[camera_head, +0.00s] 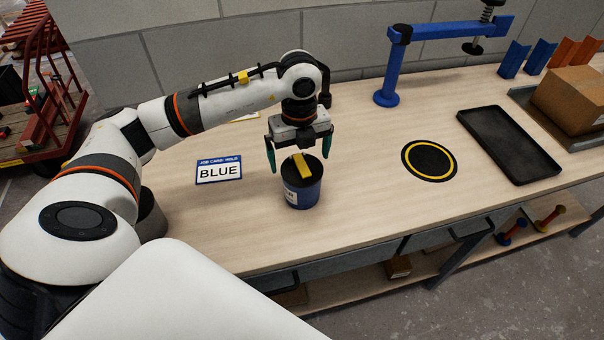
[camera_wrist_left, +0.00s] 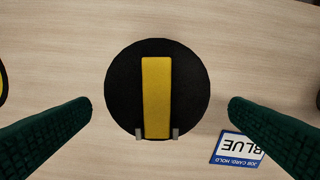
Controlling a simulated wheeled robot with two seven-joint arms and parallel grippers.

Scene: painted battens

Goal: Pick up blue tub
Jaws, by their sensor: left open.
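The blue tub (camera_head: 302,192) stands upright on the bench, with a black lid and a yellow bar across the top. In the left wrist view its round black lid (camera_wrist_left: 195,90) lies between the two fingers, with the yellow bar (camera_wrist_left: 157,95) running up the middle. My left gripper (camera_head: 298,160) is open above the tub, its dark green fingers on either side. In the left wrist view a gap shows between each finger and the lid, so neither touches it there. My right gripper is in neither view.
A job card reading BLUE (camera_head: 219,170) lies left of the tub. A black disc with a yellow ring (camera_head: 429,160), a black tray (camera_head: 509,144), a blue clamp stand (camera_head: 390,75) and a cardboard box (camera_head: 570,98) are to the right. The bench between tub and disc is clear.

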